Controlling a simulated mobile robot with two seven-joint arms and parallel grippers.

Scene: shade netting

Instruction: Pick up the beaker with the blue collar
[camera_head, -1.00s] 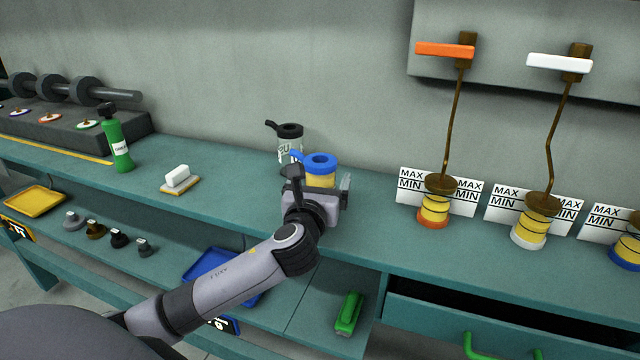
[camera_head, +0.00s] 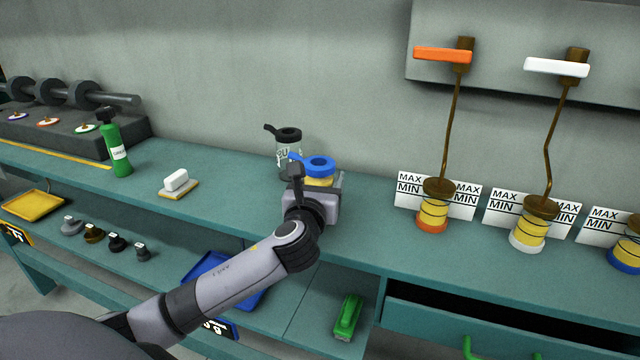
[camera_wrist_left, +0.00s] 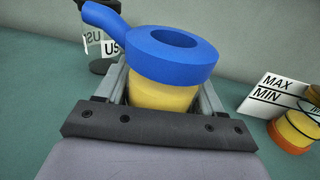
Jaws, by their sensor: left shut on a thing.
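The beaker with the blue collar (camera_head: 319,165) stands upright on the teal bench and has yellow contents or a yellow body. My left gripper (camera_head: 318,185) is shut on it below the collar. In the left wrist view the blue collar (camera_wrist_left: 172,54) sits above the fingers, and the yellow body (camera_wrist_left: 160,97) is between them. The beaker's lower part is hidden by my gripper, so I cannot tell whether it touches the bench. My right gripper is not in view.
A clear beaker with a black collar (camera_head: 288,135) stands just behind. A green bottle (camera_head: 118,150) and a white block (camera_head: 176,180) stand to the left. Yellow pots with MAX/MIN cards (camera_head: 433,215) stand to the right. A drawer (camera_head: 480,320) is open below.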

